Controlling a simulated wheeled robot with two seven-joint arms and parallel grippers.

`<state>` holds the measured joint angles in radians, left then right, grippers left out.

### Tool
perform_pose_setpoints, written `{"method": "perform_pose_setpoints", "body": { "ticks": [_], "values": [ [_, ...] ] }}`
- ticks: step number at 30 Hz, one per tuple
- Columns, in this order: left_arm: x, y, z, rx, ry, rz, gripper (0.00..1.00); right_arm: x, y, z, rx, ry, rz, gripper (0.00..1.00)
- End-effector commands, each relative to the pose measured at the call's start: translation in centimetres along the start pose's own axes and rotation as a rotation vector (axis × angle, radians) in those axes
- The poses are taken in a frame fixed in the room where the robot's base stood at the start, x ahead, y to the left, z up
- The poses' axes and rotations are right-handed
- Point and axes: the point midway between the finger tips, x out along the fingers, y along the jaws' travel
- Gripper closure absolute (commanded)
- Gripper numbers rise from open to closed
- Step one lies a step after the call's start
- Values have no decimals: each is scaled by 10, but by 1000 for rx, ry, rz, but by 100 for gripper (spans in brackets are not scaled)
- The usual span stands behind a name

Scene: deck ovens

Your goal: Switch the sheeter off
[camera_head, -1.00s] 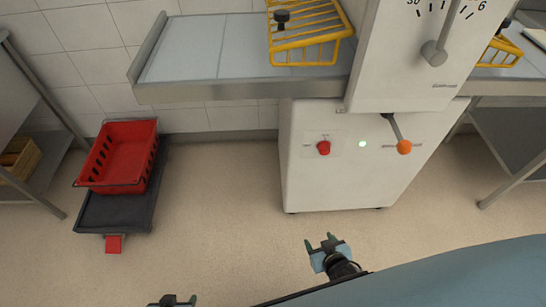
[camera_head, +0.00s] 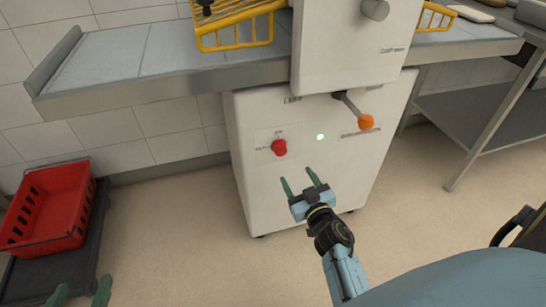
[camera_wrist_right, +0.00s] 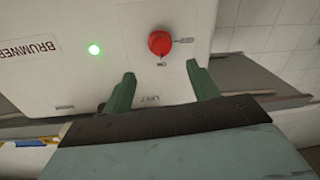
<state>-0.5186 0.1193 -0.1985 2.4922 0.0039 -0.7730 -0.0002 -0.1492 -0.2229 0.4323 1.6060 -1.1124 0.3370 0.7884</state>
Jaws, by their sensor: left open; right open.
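The sheeter (camera_head: 350,190) is a white machine with a belt table to its left. My left gripper (camera_head: 78,293) is open at the bottom left edge, only partly in view.
A red crate (camera_head: 48,205) stands on a dark dolly (camera_head: 82,245) on the floor at the left. The belt table (camera_head: 110,58) juts out above, with a yellow wire guard (camera_head: 235,40) on it. A steel table (camera_head: 470,45) stands at the right. Floor before the sheeter is clear.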

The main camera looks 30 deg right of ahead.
Motion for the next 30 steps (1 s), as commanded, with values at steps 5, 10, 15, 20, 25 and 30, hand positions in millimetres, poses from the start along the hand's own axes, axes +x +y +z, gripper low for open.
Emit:
{"method": "perform_pose_setpoints", "body": {
  "ticks": [5, 10, 15, 20, 25, 30],
  "values": [
    [2, 6, -28, -2, 180, 16, 44, 29, -1, 1, -2, 3, -1, 41],
    [-3, 12, -56, -6, 352, 30, 44, 53, -1, 1, 0, 2, -1, 41],
    [-13, 17, -82, -12, 522, 44, 44, 75, -1, 2, -1, 2, -1, 41],
    [-26, 20, -102, -18, 668, 55, 44, 93, -1, 2, 0, 1, 0, 41],
    [-37, 23, -116, -25, 775, 64, 44, 105, 0, 1, 0, 0, -1, 41],
    [-43, 24, -122, -28, 824, 67, 44, 110, -1, 1, 0, -1, -1, 41]
  ]
}}
